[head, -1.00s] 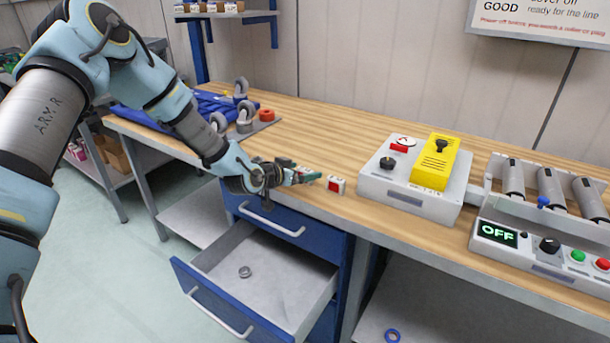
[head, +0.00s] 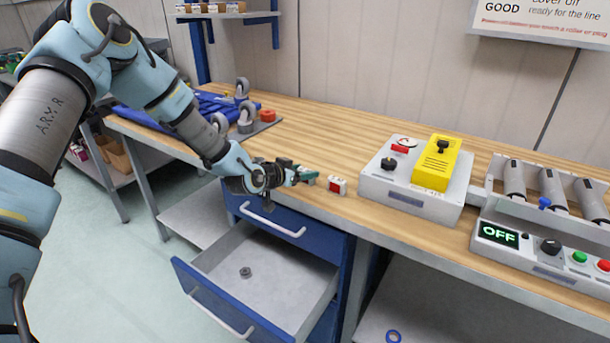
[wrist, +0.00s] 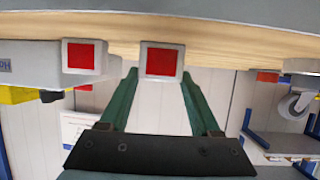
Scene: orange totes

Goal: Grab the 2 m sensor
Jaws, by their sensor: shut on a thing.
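Two small white blocks with red faces, which look like sensors, are at the bench's front edge. One sensor (wrist: 161,62) sits between the tips of my green gripper fingers (wrist: 158,75) in the wrist view, and my gripper is shut on it. In the head view my gripper (head: 306,176) is low at the bench edge, and its fingers hide most of that sensor. The other sensor (head: 337,186) stands apart, just right of the fingertips; it also shows in the wrist view (wrist: 80,57). I cannot read a 2 m marking on either.
A grey control box (head: 408,197) with a yellow unit (head: 436,162) stands to the right, beside a roller conveyor (head: 515,180). Castors (head: 246,118) stand at the left rear. Below my gripper, an open blue drawer (head: 285,290) holds a small ring (head: 245,272).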

